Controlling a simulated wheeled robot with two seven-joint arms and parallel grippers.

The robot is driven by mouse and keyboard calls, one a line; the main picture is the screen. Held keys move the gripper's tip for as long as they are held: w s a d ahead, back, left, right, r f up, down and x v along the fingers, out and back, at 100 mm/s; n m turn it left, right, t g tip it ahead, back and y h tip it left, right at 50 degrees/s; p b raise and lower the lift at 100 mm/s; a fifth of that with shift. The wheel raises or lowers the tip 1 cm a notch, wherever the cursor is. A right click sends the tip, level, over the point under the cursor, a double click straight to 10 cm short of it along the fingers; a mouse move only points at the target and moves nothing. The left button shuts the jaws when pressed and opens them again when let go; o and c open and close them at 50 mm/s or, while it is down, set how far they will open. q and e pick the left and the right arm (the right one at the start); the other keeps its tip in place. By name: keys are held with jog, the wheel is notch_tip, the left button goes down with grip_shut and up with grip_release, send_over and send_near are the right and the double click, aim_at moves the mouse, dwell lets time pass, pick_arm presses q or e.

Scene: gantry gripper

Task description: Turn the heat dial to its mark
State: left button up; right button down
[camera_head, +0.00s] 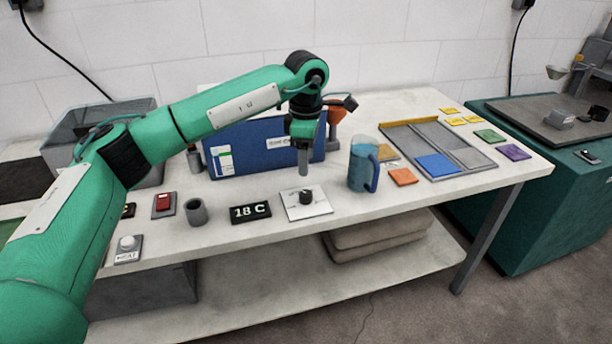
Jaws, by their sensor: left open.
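A white plate (319,207) with a black round dial (306,198) lies on the table, beside a black display (250,212) reading "18 C". Dark marks are on the plate, but too small to read. A separate small plate at the front left, lettered "HEAT" (126,257), has a pale round knob or button (127,243). My left gripper (303,172) points down just above and behind the black dial, apart from it. It is open, seen edge-on, with nothing visible between its fingers. My right gripper is not in view.
A blue mug (362,167) stands right of the dial plate. A blue box or panel (238,148) stands behind. A grey cup (196,212) and a red switch (163,204) are to the left. A divided tray (474,157) and coloured tiles lie to the right.

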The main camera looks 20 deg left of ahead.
pick_arm(q)
notch_tip(320, 180, up, 4)
jog(key=shift+r, duration=0.1)
dwell(0.4)
